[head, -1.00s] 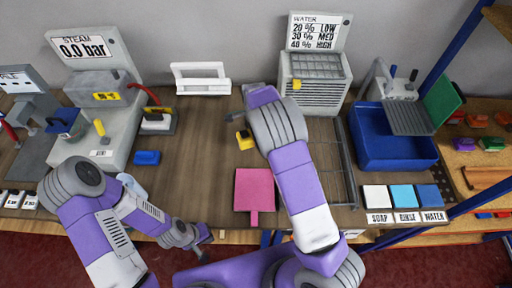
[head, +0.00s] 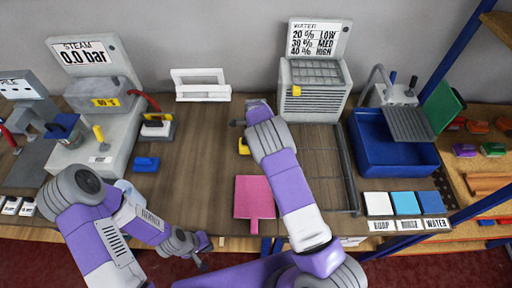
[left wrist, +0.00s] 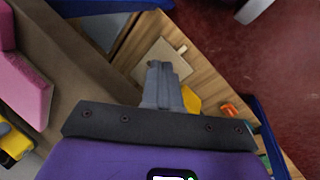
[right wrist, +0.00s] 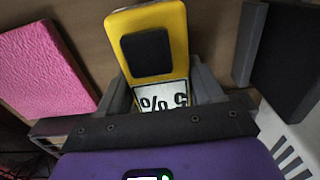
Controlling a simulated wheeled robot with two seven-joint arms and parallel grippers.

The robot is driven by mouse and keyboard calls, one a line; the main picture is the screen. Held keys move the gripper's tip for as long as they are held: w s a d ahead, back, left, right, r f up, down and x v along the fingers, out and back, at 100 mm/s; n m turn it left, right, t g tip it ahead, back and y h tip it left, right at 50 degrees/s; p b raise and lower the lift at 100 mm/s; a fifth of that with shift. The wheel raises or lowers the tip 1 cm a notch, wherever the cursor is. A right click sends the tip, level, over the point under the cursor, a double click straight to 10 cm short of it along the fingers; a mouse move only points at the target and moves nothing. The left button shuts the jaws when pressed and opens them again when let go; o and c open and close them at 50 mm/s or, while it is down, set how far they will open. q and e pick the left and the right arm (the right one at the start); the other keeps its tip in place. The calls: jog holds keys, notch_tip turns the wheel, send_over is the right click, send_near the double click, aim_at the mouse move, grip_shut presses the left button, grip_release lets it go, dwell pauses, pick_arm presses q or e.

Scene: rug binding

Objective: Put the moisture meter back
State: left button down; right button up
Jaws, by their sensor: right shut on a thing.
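The moisture meter (right wrist: 155,50) is yellow with a black pad and a white panel marked with a percent sign. In the right wrist view it sits between the fingers of my right gripper (right wrist: 165,88), which is shut on it. In the head view only a yellow bit of the meter (head: 244,146) shows beside my right gripper (head: 242,124), over the middle of the bench; the arm hides the rest. My left gripper (head: 203,264) is low at the bench's front edge, empty. Its fingers (left wrist: 165,85) look closed together in the left wrist view.
A slatted grey unit (head: 314,101) with a WATER percent sign (head: 318,38) stands at the back. A pink pad (head: 254,197) lies near the front. A blue basin (head: 390,158) is right; the steam machine (head: 105,125) is left.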

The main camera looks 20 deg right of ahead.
notch_tip(320, 180, down, 2)
jog(key=shift+f, duration=0.1)
jog(key=shift+f, duration=0.15)
jog(key=o, duration=1.3)
